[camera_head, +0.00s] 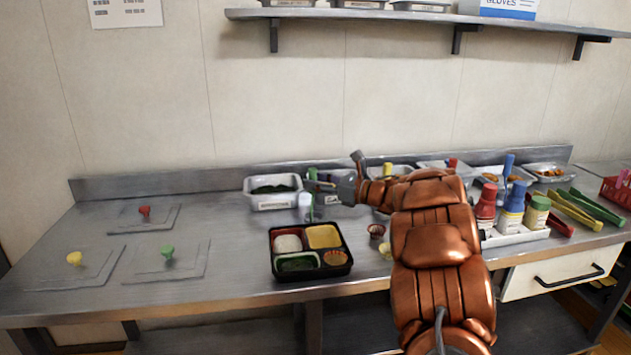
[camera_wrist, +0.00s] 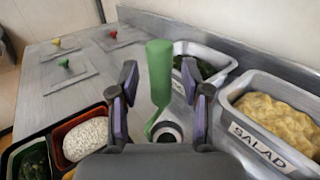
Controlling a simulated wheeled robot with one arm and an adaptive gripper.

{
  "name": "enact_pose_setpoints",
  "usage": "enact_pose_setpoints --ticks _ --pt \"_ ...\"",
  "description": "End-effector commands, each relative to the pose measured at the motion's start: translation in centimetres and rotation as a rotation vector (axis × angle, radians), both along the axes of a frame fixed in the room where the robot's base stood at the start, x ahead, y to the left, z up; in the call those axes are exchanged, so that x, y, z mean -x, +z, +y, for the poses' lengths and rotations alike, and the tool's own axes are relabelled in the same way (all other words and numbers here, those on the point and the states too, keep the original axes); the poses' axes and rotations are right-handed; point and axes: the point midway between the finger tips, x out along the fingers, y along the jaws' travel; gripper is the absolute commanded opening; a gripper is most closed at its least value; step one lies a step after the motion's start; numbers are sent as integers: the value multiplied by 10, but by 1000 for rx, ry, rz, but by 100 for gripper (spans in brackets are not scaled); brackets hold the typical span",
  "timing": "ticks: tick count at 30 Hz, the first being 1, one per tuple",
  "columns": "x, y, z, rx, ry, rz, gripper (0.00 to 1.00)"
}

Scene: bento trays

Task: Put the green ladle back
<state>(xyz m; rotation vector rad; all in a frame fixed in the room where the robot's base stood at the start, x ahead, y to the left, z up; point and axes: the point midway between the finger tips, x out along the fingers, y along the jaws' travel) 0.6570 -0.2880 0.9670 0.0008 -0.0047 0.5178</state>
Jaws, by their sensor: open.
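The green ladle (camera_wrist: 160,75) stands with its handle upright between the two fingers of my gripper (camera_wrist: 160,95) in the wrist view. The fingers are open, with a gap on both sides of the handle. The ladle's lower end is by a round dark-and-white shape on the counter; part of it is hidden by my gripper's body. In the head view the ladle's green handle (camera_head: 312,174) shows at my gripper (camera_head: 318,185), behind the bento tray, and is partly covered.
The black bento tray (camera_head: 273,252) holds white, yellow, green and orange fillings. A pan of greens (camera_head: 272,204) and a pan labelled SALAD (camera_wrist: 262,148) flank the ladle. Flat lids with red, yellow and green knobs (camera_head: 167,252) lie left.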

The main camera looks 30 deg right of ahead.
Motion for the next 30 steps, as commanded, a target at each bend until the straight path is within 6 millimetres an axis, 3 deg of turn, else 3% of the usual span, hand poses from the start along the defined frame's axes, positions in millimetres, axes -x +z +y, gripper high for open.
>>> enact_pose_setpoints --ticks 16,21,30 --pt "82 -3 -48 1 -7 2 48" --pt "96 -2 -56 0 -4 0 48" --pt "101 -1 -58 -1 -2 0 48"
